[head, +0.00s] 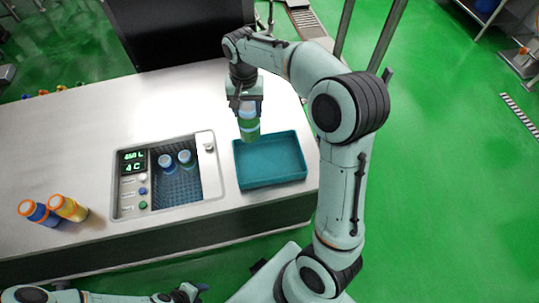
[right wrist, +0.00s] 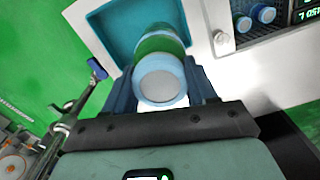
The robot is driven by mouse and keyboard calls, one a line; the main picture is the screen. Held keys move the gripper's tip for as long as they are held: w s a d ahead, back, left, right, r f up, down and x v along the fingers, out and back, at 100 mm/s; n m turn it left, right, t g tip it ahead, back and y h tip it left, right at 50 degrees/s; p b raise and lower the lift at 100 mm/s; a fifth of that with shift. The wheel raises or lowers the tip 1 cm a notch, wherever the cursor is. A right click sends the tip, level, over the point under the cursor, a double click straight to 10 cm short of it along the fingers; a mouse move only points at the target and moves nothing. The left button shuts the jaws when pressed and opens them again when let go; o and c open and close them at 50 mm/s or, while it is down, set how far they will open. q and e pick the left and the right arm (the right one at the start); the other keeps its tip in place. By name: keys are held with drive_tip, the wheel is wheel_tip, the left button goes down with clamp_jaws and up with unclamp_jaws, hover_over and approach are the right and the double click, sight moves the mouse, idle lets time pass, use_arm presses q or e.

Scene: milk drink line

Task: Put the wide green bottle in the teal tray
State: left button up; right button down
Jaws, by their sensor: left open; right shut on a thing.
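The wide green bottle (head: 249,130) has a light blue cap and is held roughly upright in my right gripper (head: 246,106). In the head view its lower end overlaps the back left rim of the teal tray (head: 275,172); its exact height above the tray is hard to tell. The right wrist view shows the bottle (right wrist: 160,45) cap-first between the fingers of the right gripper (right wrist: 162,95), with the teal tray (right wrist: 112,22) beyond it. The tray looks empty. My left gripper (head: 190,291) is open and empty at the bottom edge, away from the counter.
A sunken blue cooler (head: 207,195) with a display panel (head: 132,162) lies left of the tray and holds two blue-capped bottles (head: 175,162). A blue bottle (head: 38,213) and a yellow bottle (head: 68,208) with orange caps stand at the counter's left. A dark box (head: 180,30) stands behind.

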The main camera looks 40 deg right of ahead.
use_arm(q)
drive_tip(key=shift+s+f+b, duration=0.55)
drive_tip(key=shift+s+f, duration=0.2)
drive_tip(key=shift+f, duration=0.05)
use_arm(e)
wheel_tip(320, 180, down, 20)
drive_tip(key=shift+r, duration=0.25)
drive_tip(key=shift+f, duration=0.2)
drive_tip(key=shift+c, duration=2)
unclamp_jaws()
use_arm(q)
drive_tip(key=shift+s+f, duration=0.1)
drive_tip(key=shift+f, duration=0.05)
use_arm(e)
drive_tip(key=shift+o, duration=0.3)
drive_tip(key=shift+r, duration=0.1)
